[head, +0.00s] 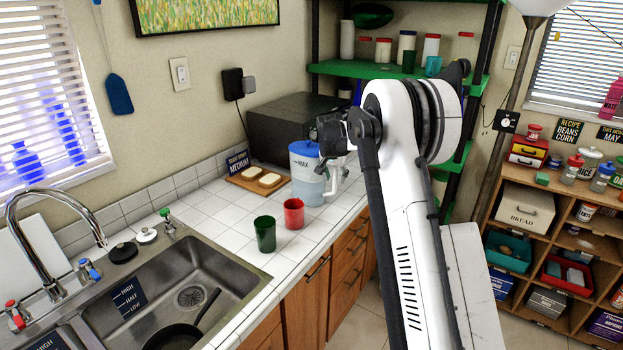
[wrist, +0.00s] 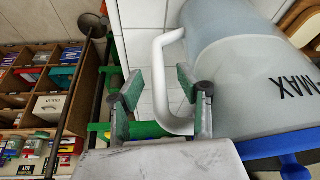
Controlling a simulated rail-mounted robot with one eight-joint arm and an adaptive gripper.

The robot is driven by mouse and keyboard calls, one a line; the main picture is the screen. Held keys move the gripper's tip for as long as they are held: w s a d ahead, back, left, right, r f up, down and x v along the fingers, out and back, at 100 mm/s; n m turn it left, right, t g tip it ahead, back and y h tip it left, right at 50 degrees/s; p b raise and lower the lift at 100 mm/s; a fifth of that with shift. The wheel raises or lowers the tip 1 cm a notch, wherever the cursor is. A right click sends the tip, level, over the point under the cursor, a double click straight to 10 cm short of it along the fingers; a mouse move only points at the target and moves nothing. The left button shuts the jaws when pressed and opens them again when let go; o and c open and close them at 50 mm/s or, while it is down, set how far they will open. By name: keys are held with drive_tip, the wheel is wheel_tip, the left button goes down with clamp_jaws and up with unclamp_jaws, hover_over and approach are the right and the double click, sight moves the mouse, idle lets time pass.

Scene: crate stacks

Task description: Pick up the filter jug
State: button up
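The filter jug (head: 306,183) stands upright on the white tiled counter, with a blue lid, a pale translucent body marked MAX and a white handle on its right side. In the wrist view the jug (wrist: 245,90) fills the right side, turned by the camera angle. Its white handle (wrist: 160,85) lies between the two green-padded fingers of my gripper (wrist: 159,84). The fingers are apart, with gaps to the handle; one appears to be on the jug-body side of it. In the head view my gripper (head: 336,133) is beside the jug's top right, its fingertips hard to make out.
A green cup (head: 265,234) and a red cup (head: 294,214) stand in front of the jug. A wooden board (head: 243,184) with bread lies left of it, and a dark box (head: 285,130) stands behind. The sink (head: 200,280) is at front left.

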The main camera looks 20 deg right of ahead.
clamp_jaws()
drive_tip(key=shift+r, duration=0.15)
idle(0.4)
